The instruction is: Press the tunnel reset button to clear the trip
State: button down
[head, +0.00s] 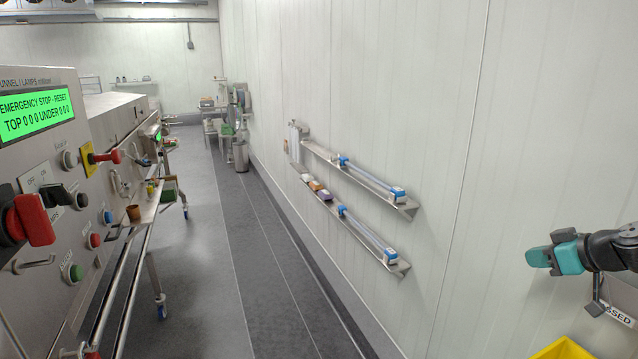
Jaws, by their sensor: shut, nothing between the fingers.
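The tunnel control panel (45,160) stands at the left of the head view. Its green display (35,112) reads "EMERGENCY STOP - RESET" and "TOP 0 0 0 UNDER 0 0 0". Below it are a blue button (108,217), a red button (94,241), a green button (77,273) and grey round buttons (69,159). The small labels are too small to read surely, so I cannot tell which is the reset button. My gripper (536,257), with teal fingers, is shut and empty at the far right, well away from the panel.
A large red rotary handle (36,220) and a red switch on a yellow plate (101,156) stick out from the panel. Wall shelves (404,207) hold blue-ended tubes. A yellow bin (565,350) shows at bottom right. The grey floor (215,270) between is clear.

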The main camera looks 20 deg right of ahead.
aim_at(109, 217)
jog(key=u, duration=0.5)
jog(key=i, duration=1.1)
jog(key=u, duration=1.15)
jog(key=i, duration=0.3)
jog(key=u, duration=0.15)
